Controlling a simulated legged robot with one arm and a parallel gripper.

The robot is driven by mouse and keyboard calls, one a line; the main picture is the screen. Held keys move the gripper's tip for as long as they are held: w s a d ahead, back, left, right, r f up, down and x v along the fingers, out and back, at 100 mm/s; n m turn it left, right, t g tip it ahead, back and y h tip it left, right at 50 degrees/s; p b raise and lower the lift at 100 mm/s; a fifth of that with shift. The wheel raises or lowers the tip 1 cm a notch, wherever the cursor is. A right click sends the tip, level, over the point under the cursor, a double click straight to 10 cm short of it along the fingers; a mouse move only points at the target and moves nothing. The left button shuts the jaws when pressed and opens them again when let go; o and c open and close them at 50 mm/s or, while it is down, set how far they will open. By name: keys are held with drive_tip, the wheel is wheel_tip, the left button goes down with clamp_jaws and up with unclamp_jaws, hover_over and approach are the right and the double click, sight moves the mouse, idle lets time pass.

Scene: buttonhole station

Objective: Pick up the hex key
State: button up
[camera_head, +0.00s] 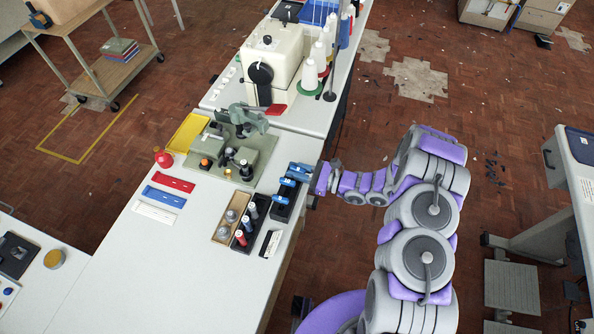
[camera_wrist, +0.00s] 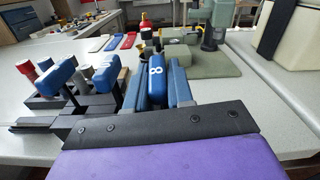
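A hex key with a blue handle marked 8 (camera_wrist: 156,82) stands between the two blue-grey fingers of my gripper (camera_wrist: 157,92) in the wrist view. The fingers flank the handle closely; whether they press on it is not clear. The key's lower part is hidden behind my gripper's dark front plate. Two more blue-handled keys (camera_wrist: 58,75) (camera_wrist: 107,72) stand to the left, their dark shafts in a black rack (camera_wrist: 85,104). In the head view, my gripper (camera_head: 302,172) is over the right edge of the table, at the far end of the row of blue handles (camera_head: 287,182).
A wooden block (camera_head: 222,232) and a black holder with several coloured spools (camera_head: 241,238) stand left of the rack. A green fixture plate (camera_head: 262,146) and a sewing machine (camera_head: 285,50) lie beyond. The near left tabletop (camera_head: 190,270) is clear.

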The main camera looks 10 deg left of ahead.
clamp_jaws()
